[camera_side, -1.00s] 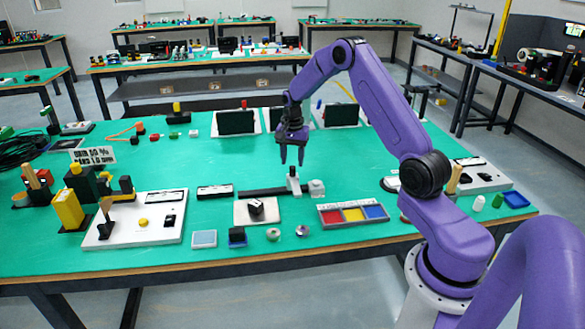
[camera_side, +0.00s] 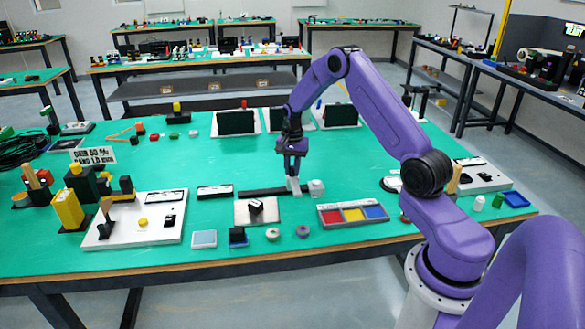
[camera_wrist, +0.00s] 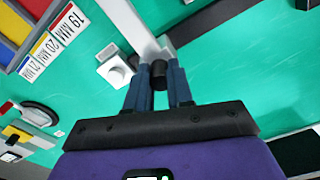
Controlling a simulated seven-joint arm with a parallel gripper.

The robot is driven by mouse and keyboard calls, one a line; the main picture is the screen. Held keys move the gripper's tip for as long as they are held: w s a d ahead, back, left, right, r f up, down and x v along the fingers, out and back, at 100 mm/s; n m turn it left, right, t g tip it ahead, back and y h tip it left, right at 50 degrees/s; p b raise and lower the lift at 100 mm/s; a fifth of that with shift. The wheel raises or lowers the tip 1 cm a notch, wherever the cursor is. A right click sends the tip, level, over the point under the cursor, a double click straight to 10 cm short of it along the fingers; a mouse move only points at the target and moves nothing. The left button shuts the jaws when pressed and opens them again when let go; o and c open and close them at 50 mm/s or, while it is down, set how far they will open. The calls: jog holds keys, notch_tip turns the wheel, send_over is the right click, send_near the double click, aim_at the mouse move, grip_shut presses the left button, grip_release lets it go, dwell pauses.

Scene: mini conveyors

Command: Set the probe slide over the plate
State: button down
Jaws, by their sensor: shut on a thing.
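The probe slide (camera_side: 293,186) is a small pale upright piece near the right end of a dark rail (camera_side: 262,191) on the green table. My gripper (camera_side: 292,179) points down and is shut on its upper part. In the wrist view a black knob (camera_wrist: 158,74) sits between my fingertips (camera_wrist: 158,90), with the slide's pale body (camera_wrist: 150,45) just beyond. The fingers hide part of the slide. The plate (camera_side: 242,218) is a pale square in front of the rail's left part, with a small black block on it. The slide stands to the right of the plate.
A white block (camera_side: 317,187) stands close to the right end of the rail. A tray of red, yellow and blue fields (camera_side: 353,213) lies in front right. Small round parts (camera_side: 273,234) lie near the front edge.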

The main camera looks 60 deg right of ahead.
jog(key=w+a, duration=0.9)
jog(key=shift+w+a, duration=0.3)
jog(key=shift+r, duration=0.1)
jog(key=c, duration=1.2)
grip_release()
jog(key=shift+w+a, duration=0.1)
jog(key=shift+o, duration=1)
jog(key=shift+r, duration=0.15)
notch_tip(320, 180, up, 17)
